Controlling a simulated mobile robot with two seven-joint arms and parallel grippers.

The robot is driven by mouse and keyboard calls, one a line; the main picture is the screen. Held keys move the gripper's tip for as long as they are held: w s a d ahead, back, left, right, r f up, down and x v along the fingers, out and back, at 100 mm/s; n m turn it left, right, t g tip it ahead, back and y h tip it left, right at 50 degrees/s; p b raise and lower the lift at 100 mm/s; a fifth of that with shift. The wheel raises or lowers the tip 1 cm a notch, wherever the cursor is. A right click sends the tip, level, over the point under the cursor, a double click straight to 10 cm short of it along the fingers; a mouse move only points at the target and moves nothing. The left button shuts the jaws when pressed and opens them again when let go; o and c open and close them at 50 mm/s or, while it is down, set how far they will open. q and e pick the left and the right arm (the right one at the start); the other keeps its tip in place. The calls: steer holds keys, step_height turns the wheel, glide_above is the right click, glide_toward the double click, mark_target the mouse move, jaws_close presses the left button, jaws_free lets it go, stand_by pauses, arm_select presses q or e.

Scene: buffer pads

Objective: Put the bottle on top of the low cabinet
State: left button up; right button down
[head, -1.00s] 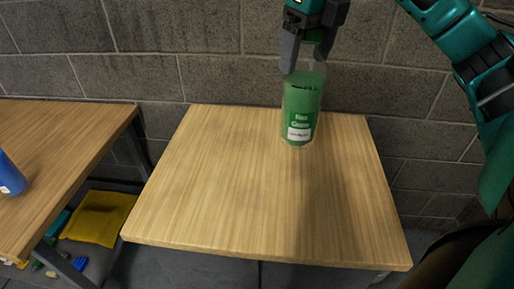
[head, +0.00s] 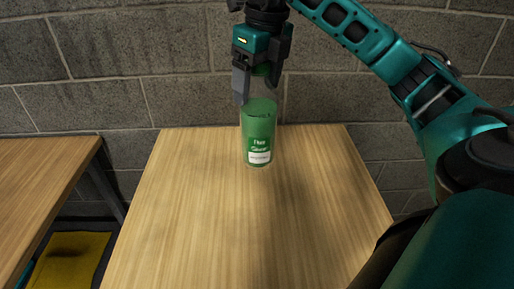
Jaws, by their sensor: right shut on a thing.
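The green bottle (head: 259,130) is upright over the wooden top of the low cabinet (head: 200,230), towards its back edge. Its white label faces me. My right gripper (head: 258,88) comes from above, pointing down, and is shut on the upper end of the bottle. The fingers hide part of the bottle's top. I cannot tell whether the bottle's base touches the wood or hangs just above it. My left gripper is not in view.
A grey block wall (head: 190,95) stands right behind the cabinet. The cabinet top is otherwise bare. My right arm covers the right side.

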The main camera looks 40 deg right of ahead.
mark_target(258, 129)
step_height(258, 129, down, 11)
steer(key=shift+r+b, duration=0.2)
steer(key=shift+b, duration=0.75)
steer(key=shift+w+f, duration=0.1)
steer(key=shift+f, duration=2.1)
steer(key=shift+f+b, duration=0.15)
steer(key=shift+b, duration=0.2)
steer(key=shift+c, duration=1.4)
jaws_free()
steer(key=shift+o, duration=1.4)
